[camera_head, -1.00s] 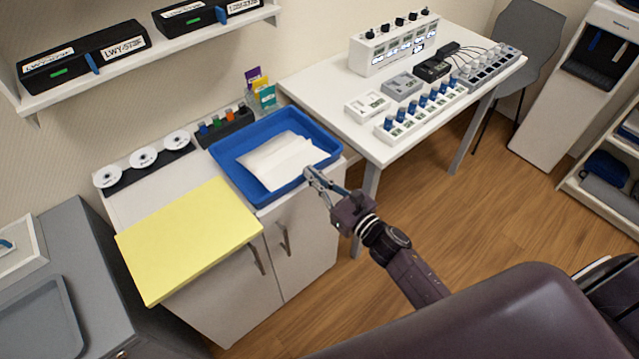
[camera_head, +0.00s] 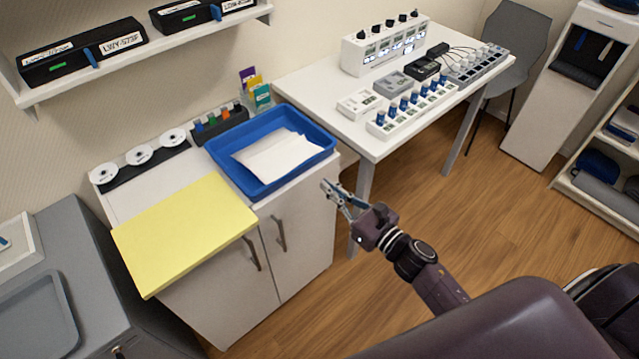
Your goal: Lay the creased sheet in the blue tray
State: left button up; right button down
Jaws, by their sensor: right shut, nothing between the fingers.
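The white creased sheet (camera_head: 280,158) lies inside the blue tray (camera_head: 297,177), with a fold line across it. The tray stands on the white cabinet below the wall shelf. My right gripper (camera_head: 331,189) is shut and empty. It is outside the tray, to the right of and below its front right corner in the picture, apart from both the tray and the sheet. My left gripper is not in view.
A yellow board (camera_head: 185,232) lies on the cabinet left of the tray. A rack of colored items (camera_head: 220,122) stands behind the tray. A white table (camera_head: 375,145) with several devices is at the right. Open wooden floor lies right of the cabinet.

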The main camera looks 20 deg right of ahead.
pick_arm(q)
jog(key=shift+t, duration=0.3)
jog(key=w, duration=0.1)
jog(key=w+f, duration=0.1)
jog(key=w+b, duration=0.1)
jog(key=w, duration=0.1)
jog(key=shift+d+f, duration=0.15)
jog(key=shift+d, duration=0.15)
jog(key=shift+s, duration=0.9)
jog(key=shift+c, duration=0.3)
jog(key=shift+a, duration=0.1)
pick_arm(e)
jog(key=v, duration=0.5)
jog(key=shift+s+r, duration=0.15)
jog(key=shift+s, duration=0.2)
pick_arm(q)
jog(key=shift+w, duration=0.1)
